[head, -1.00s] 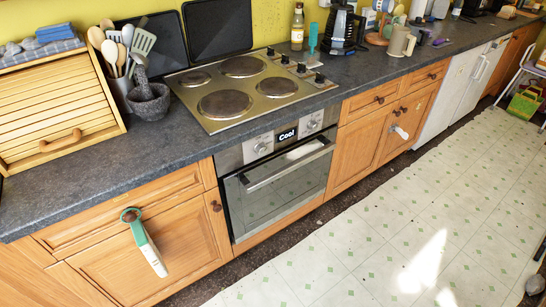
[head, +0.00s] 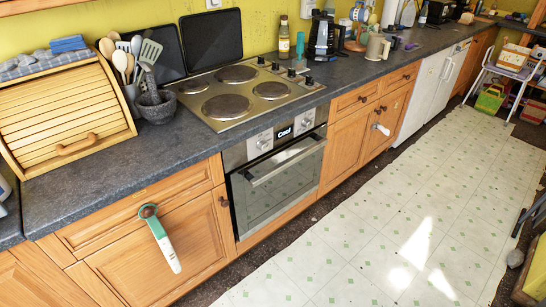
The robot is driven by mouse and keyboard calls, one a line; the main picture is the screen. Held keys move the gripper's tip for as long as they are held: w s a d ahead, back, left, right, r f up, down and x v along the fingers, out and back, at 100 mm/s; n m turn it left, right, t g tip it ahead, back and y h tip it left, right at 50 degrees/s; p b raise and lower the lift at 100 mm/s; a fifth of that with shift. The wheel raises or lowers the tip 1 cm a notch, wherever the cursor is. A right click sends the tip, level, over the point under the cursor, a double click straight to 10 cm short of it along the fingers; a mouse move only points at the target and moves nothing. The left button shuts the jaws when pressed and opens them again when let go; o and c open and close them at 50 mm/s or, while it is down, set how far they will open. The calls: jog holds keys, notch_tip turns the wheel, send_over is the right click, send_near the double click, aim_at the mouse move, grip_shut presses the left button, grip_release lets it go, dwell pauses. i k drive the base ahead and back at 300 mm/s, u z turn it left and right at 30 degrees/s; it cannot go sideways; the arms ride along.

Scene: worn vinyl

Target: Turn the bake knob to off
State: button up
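The built-in oven (head: 275,180) is under the counter, left of centre in the head view. Its silver control panel has a left knob (head: 263,144), a small dark display (head: 284,132) reading "Cool", and a right knob (head: 307,122). Labels and pointer marks are too small to read, so I cannot tell which knob is bake or how it is set. The oven door is closed, with a long bar handle (head: 288,163) below the panel. My gripper is not in view.
A hob (head: 238,92) with several dark knobs along its right side sits above the oven. A green-and-white utensil (head: 160,238) hangs on the left cabinet. The pale tiled floor (head: 370,250) before the oven is clear. Objects stand at the right edge.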

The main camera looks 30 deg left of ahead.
aim_at(262, 144)
jog(key=z, duration=1.05)
jog(key=k, duration=0.2)
jog(key=u, duration=3.55)
jog(key=i, duration=0.55)
jog(key=u, duration=0.2)
